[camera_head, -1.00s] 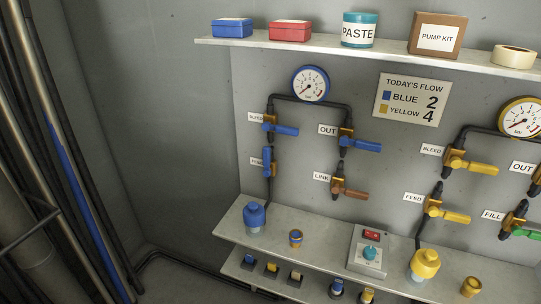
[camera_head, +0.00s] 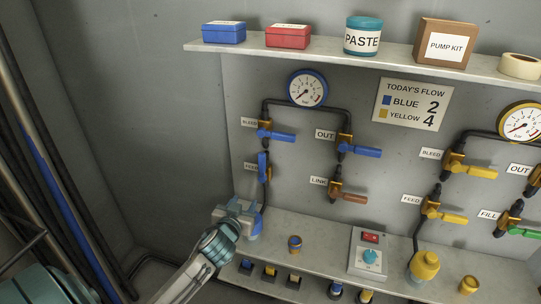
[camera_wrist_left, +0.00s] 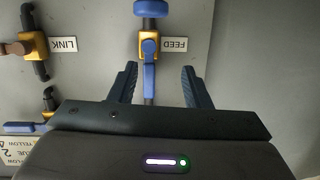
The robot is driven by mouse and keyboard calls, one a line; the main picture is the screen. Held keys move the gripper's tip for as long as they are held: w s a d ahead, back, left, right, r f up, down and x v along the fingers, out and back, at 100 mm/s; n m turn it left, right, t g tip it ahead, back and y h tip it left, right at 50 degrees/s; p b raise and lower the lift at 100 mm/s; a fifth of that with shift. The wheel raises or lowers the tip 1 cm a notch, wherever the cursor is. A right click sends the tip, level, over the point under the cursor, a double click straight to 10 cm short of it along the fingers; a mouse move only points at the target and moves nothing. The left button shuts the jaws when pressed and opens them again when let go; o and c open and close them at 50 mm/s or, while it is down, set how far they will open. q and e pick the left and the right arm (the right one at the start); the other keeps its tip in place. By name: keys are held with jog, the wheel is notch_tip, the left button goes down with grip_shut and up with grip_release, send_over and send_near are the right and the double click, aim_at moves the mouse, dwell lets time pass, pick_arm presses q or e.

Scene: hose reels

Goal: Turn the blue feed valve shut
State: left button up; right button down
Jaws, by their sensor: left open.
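The blue feed valve (camera_head: 263,165) is on the wall at the lower left of the blue piping. Its blue lever stands upright, in line with the pipe. The upside-down left wrist view shows its brass body and blue lever (camera_wrist_left: 149,80) beside the FEED label (camera_wrist_left: 174,44). My left gripper (camera_head: 250,195) is just below the valve in the head view, partly hiding the pipe. In the wrist view the open fingers (camera_wrist_left: 158,72) stand on either side of the lever, with gaps on both sides. My right gripper is out of view.
A blue-capped fitting (camera_head: 256,226) stands behind my left gripper on the lower shelf (camera_head: 320,250). The blue bleed valve (camera_head: 275,135) is just above, the brown link valve (camera_head: 345,196) to the right. A control box (camera_head: 368,255) stands further right.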

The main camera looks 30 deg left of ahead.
aim_at(261, 157)
pick_arm(q)
jog(key=w+r+t, duration=0.3)
jog(key=w+r, duration=0.1)
jog(key=r, duration=0.4)
jog(key=shift+h, duration=0.4)
jog(key=p+x, duration=0.4)
jog(key=x, duration=0.5)
jog(key=shift+w, duration=0.1)
jog(key=shift+x, duration=0.8)
jog(key=shift+f, duration=0.15)
grip_shut()
